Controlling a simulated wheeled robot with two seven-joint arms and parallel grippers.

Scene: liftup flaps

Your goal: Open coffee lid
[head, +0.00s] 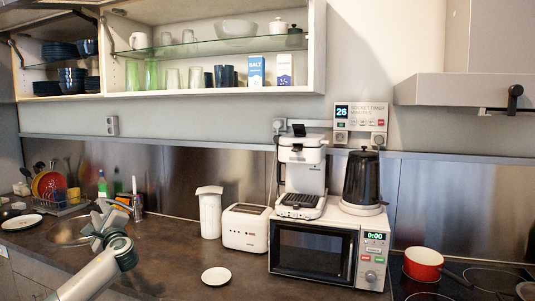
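The white coffee machine (302,168) stands on top of the microwave, right of the picture's middle. Its lid (301,141) is at the top of the machine, with a small black piece sticking up from it. From this distance I cannot tell how far the lid is raised. My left gripper (103,218) is at the lower left, in front of the sink and far from the coffee machine. It is small and seen at an angle, so its finger opening is unclear. My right gripper does not show.
The microwave (313,250) also carries a black kettle (361,178). A toaster (246,228) and a white canister (210,212) stand to its left. A saucer (216,276) lies on the counter. A red pan (423,264) is on the hob. An open shelf (210,92) hangs above.

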